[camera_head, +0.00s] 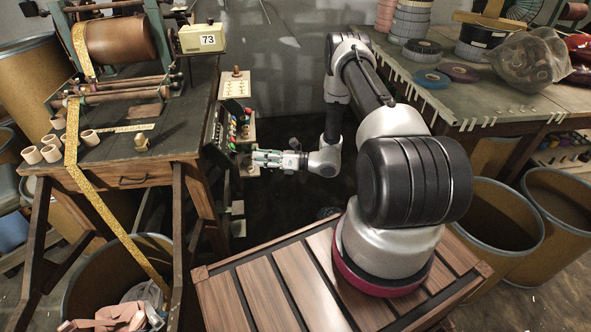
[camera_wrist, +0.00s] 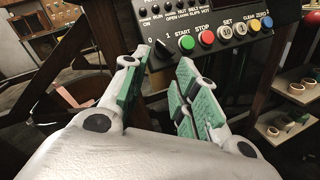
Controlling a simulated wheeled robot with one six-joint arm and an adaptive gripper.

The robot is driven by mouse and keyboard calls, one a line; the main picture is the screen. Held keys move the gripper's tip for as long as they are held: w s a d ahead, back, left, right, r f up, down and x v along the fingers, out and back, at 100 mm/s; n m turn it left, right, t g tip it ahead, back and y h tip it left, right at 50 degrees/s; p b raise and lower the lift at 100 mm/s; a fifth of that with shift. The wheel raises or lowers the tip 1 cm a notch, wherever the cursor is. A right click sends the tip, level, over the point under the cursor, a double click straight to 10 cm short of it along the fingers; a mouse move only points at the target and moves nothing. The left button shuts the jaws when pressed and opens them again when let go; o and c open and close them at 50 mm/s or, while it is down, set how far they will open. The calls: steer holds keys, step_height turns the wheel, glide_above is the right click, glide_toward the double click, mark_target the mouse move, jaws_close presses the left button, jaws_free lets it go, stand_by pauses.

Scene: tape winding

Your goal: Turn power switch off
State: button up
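The control panel (camera_head: 226,122) is fixed to the side of the winding table and also fills the top of the wrist view (camera_wrist: 222,18). In the wrist view, a black rotary switch (camera_wrist: 161,49), marked 0 and 1, sits at the panel's lower left. I cannot tell which mark it points to. My gripper (camera_head: 258,158) faces the panel. In the wrist view my gripper (camera_wrist: 160,66) is open, with green-padded fingers apart and nothing between them. The switch appears just beyond the gap between the fingertips, and no contact is visible.
A green START button (camera_wrist: 187,42), a red STOP button (camera_wrist: 206,37) and several other buttons are close to the right of the switch. The winding table (camera_head: 150,170) stands left, and another table (camera_head: 450,85) stands right. The dark floor between them is mostly clear.

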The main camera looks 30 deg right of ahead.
steer(key=s+a+f+n+g, duration=0.2)
steer(key=s+n+g, duration=0.35)
steer(key=s, duration=0.55)
steer(key=s+d+r+n+g+h, duration=0.1)
steer(key=s+d+r+n+g, duration=0.1)
steer(key=s+r+n+g, duration=0.2)
steer(key=s+d+r+n+g+h, duration=0.2)
steer(key=s+r+n+g, duration=0.2)
steer(key=r, duration=0.5)
steer(key=s+n, duration=0.2)
steer(key=n, duration=0.1)
steer(key=shift+s+d, duration=0.3)
steer(key=shift+d, duration=0.05)
